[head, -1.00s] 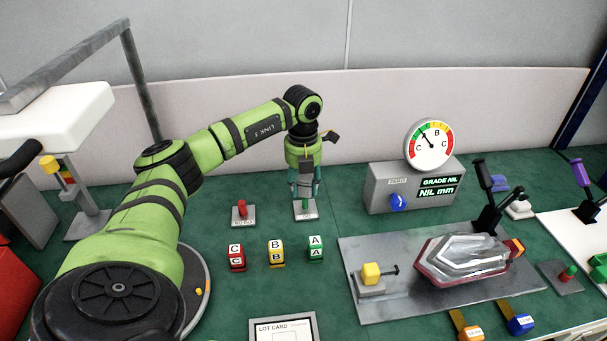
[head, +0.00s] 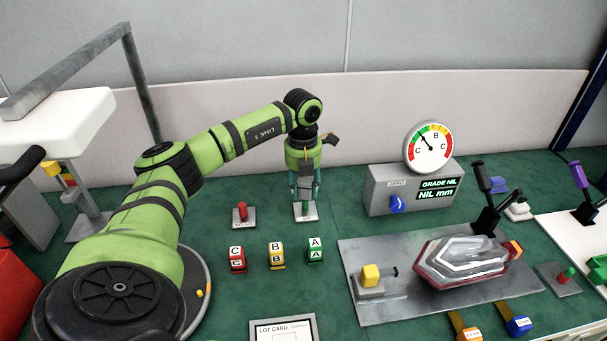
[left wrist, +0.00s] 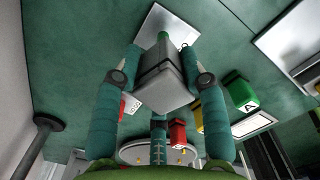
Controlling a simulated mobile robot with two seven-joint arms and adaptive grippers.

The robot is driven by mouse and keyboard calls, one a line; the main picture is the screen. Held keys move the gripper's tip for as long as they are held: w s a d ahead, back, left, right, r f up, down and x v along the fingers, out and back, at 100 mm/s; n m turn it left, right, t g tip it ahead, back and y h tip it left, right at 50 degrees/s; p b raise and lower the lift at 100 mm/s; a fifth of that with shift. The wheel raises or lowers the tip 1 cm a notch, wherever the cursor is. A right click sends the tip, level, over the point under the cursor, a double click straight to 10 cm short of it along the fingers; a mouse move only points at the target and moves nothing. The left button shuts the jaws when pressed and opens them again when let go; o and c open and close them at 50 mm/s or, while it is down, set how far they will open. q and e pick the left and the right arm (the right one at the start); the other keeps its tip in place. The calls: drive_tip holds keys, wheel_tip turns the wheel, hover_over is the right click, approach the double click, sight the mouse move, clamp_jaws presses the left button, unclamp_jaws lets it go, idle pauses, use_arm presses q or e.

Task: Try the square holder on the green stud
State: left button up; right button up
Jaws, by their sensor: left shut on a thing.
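My left gripper (head: 304,187) points down at the back of the green bench. The green stud (head: 305,207) stands on a small grey plate (head: 305,216) directly below the gripper. Its green tip (left wrist: 163,37) shows just past the far edge of the holder in the left wrist view. I cannot tell whether the holder touches the stud or is apart from it. My right gripper is not in view.
A red stud (head: 241,211) on a plate stands left of the green one. In front are lettered blocks C (head: 237,260), B (head: 276,256) and A (head: 315,250). A gauge box (head: 385,190) stands to the right, behind a metal fixture plate (head: 400,312) with a lamp (head: 460,259).

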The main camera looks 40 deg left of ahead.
sight(304, 201)
use_arm(q)
drive_tip(key=shift+f, duration=0.2)
drive_tip(key=shift+f+b, duration=1.45)
drive_tip(key=shift+f, duration=1)
drive_tip(key=shift+r, duration=0.15)
drive_tip(key=shift+r+p, duration=0.35)
drive_tip(key=shift+p, duration=0.15)
drive_tip(key=shift+p, duration=0.3)
idle(0.3)
drive_tip(key=shift+f, duration=0.3)
